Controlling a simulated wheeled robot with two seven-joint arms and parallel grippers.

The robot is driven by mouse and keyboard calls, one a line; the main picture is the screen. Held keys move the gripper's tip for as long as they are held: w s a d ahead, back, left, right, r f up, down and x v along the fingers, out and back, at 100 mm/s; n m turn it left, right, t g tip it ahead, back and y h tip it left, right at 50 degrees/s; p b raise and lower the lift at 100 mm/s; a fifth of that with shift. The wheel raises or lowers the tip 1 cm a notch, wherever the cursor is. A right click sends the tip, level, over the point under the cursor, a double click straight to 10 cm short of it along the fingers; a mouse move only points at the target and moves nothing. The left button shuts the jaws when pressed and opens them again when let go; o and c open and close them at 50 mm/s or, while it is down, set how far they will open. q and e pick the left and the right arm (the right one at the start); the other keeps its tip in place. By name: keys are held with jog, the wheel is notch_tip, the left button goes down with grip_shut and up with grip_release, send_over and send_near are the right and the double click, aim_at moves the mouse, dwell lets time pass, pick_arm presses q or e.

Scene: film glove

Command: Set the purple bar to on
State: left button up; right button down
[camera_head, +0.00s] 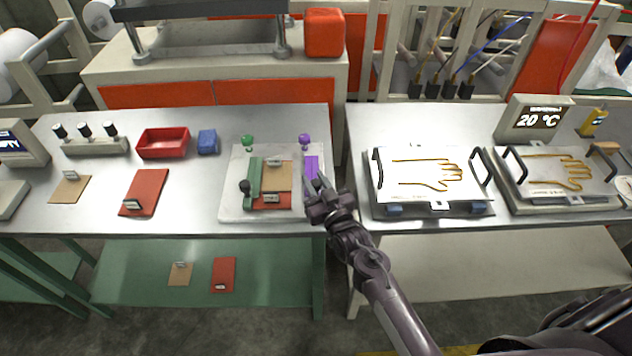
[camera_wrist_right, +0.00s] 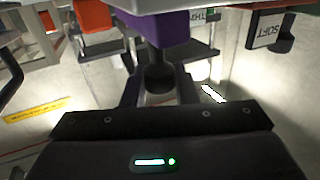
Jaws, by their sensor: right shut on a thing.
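The purple bar (camera_head: 311,164) lies along the right side of a pale fixture board (camera_head: 232,200) on the left table. A purple round knob (camera_head: 305,140) stands just behind it. My right gripper (camera_head: 320,187) is at the bar's near end. In the right wrist view, the purple bar (camera_wrist_right: 168,30) is just beyond my fingers, and a dark round handle (camera_wrist_right: 158,80) below it sits between them. My right gripper is shut on this handle. The fingers hide the handle in the head view. My left gripper is not in view.
Left of the purple bar are a green bar (camera_head: 254,176) with a black knob (camera_head: 244,186), and brown and red plates. A red tray (camera_head: 163,143) and blue block (camera_head: 207,141) stand further left. Glove plates with handles (camera_head: 428,174) are on the right table.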

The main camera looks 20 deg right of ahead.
aim_at(297, 200)
jog(key=shift+w+a+b, duration=0.15)
jog(key=shift+w+a, duration=0.1)
jog(key=shift+a, duration=0.6)
jog(key=shift+w+a+b, duration=0.2)
jog(key=shift+w+a, duration=0.05)
jog(key=shift+a, duration=0.55)
jog(key=shift+w+a+b, duration=0.15)
jog(key=shift+w+a, duration=0.1)
jog(key=shift+a, duration=0.6)
jog(key=c, duration=1.2)
grip_release()
jog(key=shift+o, duration=0.2)
jog(key=s, duration=0.2)
jog(key=s+b, duration=0.1)
jog(key=s, duration=0.1)
jog(key=s+d, duration=0.1)
jog(key=s, duration=0.1)
jog(key=shift+s+f+b, duration=0.15)
jog(key=shift+s+b, duration=0.15)
jog(key=shift+s, duration=0.65)
